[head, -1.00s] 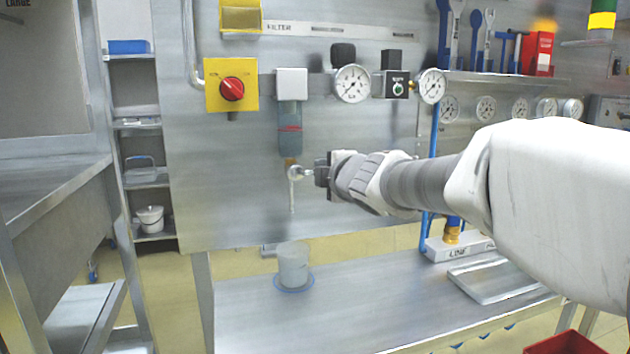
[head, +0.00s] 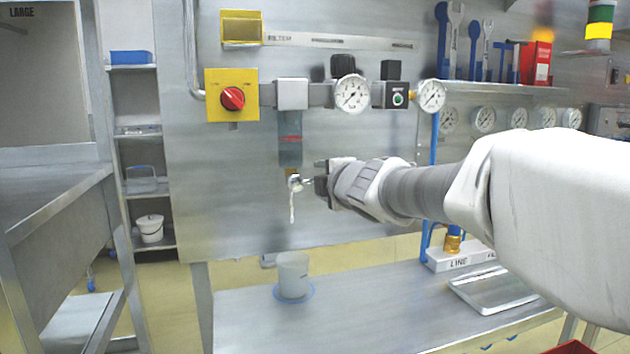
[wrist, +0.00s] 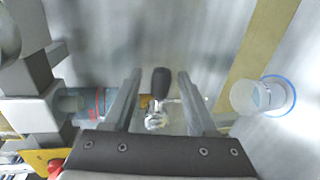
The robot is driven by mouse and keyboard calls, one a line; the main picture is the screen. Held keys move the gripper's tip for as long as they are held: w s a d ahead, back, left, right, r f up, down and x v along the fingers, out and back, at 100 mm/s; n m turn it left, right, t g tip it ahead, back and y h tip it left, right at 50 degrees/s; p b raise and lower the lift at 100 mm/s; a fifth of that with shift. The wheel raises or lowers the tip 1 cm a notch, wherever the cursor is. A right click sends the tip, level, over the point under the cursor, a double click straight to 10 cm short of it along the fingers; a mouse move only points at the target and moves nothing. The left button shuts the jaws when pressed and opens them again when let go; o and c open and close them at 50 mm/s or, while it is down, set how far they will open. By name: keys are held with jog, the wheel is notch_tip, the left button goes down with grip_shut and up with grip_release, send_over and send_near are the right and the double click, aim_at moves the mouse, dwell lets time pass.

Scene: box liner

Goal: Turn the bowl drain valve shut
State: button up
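The filter's drain valve (head: 295,183) hangs under the clear filter bowl (head: 290,142), with a thin pale tube pointing down from it. In the wrist view the valve's metal body (wrist: 155,119) carries a black handle (wrist: 161,82). My gripper (head: 321,178) is just right of the valve in the head view. In the wrist view my gripper (wrist: 159,75) is open, with the black handle between its two fingers and a gap on each side. The bowl also shows in the wrist view (wrist: 85,102), left of the fingers.
A translucent cup (head: 293,275) stands on a blue ring on the steel bench (head: 390,310) below the valve. A red knob on a yellow plate (head: 232,98) is up left. Pressure gauges (head: 352,93) are up right. The panel around the valve is bare.

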jog(key=p+v, duration=0.7)
jog(key=v, duration=1)
jog(key=shift+s, duration=0.25)
jog(key=shift+d, duration=0.15)
jog(key=s+d+f+m+g+h, duration=0.3)
jog(key=s+d+f+m+h, duration=0.25)
jog(key=d+m, duration=0.6)
jog(key=s+a+f+m+g, duration=0.4)
jog(key=s+f+m+g, duration=0.2)
jog(key=s+f+m, duration=0.45)
notch_tip(320, 180, up, 15)
jog(key=s+y+p, duration=0.1)
jog(key=p, duration=1.3)
jog(key=shift+s+a+n+g+p, duration=0.2)
jog(key=shift+a+n+g+p, duration=0.05)
jog(key=shift+n+g+p, duration=0.1)
